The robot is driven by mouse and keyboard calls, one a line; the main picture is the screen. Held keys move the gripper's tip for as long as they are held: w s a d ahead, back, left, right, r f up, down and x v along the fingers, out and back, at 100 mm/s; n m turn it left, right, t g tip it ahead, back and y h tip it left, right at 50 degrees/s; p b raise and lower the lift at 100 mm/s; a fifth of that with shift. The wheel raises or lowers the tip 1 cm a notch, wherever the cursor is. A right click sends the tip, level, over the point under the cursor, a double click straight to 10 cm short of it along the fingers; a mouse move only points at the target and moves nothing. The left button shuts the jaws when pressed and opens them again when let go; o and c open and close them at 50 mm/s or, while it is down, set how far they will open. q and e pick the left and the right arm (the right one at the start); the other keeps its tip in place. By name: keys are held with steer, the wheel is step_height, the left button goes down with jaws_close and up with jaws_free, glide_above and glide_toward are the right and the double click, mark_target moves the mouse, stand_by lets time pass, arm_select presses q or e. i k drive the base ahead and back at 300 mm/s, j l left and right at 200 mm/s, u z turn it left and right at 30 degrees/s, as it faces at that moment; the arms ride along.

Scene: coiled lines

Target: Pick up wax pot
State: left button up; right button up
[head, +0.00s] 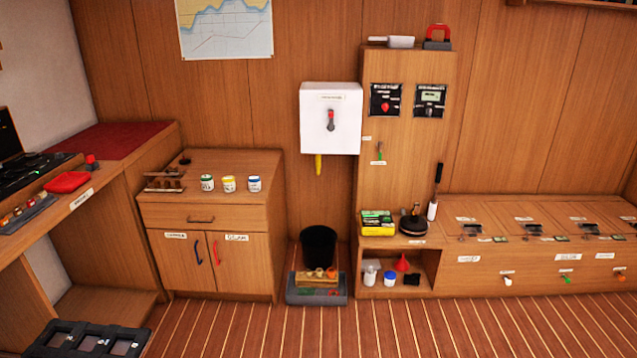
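Three small lidded jars stand upright in a row on top of the wooden cabinet, left of centre in the head view. One has a green label (207,183), one a yellow label (229,184) and one a blue label (254,184). Their label text is too small to read, so I cannot tell whether one is the wax pot. A round dark item (413,225) with a knob or handle on top sits on the low unit at right; I cannot tell what it is. Neither of my grippers is in view.
A wooden rack (165,180) stands left of the jars. A black bin (318,247) and a grey tray (317,293) stand right of the cabinet (205,215). A dark crate (95,340) lies at lower left. The striped floor (250,335) in front is clear.

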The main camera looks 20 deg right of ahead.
mark_target(253, 181)
steer(key=z, duration=0.3)
steer(key=i+l+u, duration=0.3)
steer(key=i+l, duration=0.8)
steer(key=i, duration=0.55)
steer(key=i+l+u, duration=0.35)
steer(key=i+l, duration=1.15)
steer(key=i, duration=0.05)
